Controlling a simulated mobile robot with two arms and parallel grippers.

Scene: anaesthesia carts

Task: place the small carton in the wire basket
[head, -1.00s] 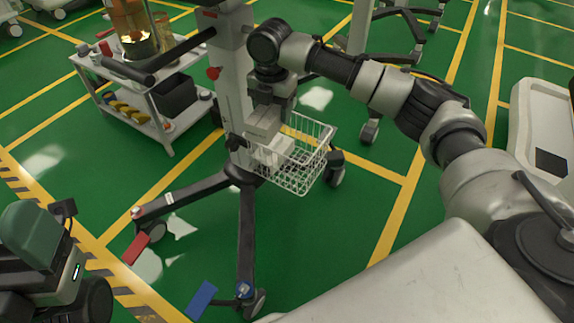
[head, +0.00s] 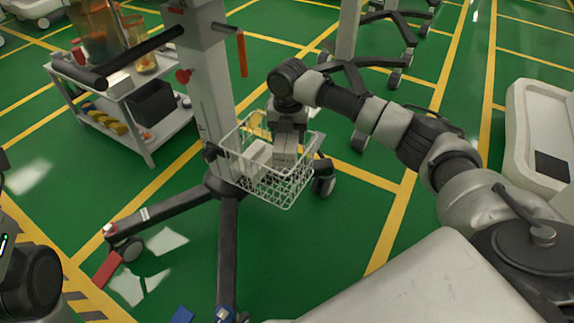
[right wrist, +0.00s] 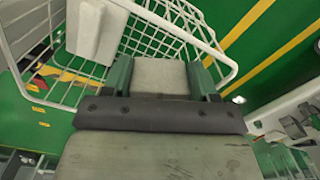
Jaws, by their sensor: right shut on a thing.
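The wire basket (head: 268,188) is white and hangs on the pole of a wheeled stand; it also shows in the right wrist view (right wrist: 75,75). My right gripper (head: 287,135) is at the basket's right half and points down. It is shut on a small pale grey carton (head: 285,156), which shows between the fingers in the right wrist view (right wrist: 160,76). The carton's lower part shows behind the front wires; whether it touches the basket floor I cannot tell. Another white box (head: 258,156) stands in the basket to the left, also in the right wrist view (right wrist: 97,32). My left gripper is not visible.
The stand's grey column (head: 210,95) rises just behind the basket, and its dark legs (head: 170,212) spread below. A white cart (head: 140,95) with bottles and bins stands at the back left. A pale unit (head: 535,125) stands at the right. Green floor lies open between.

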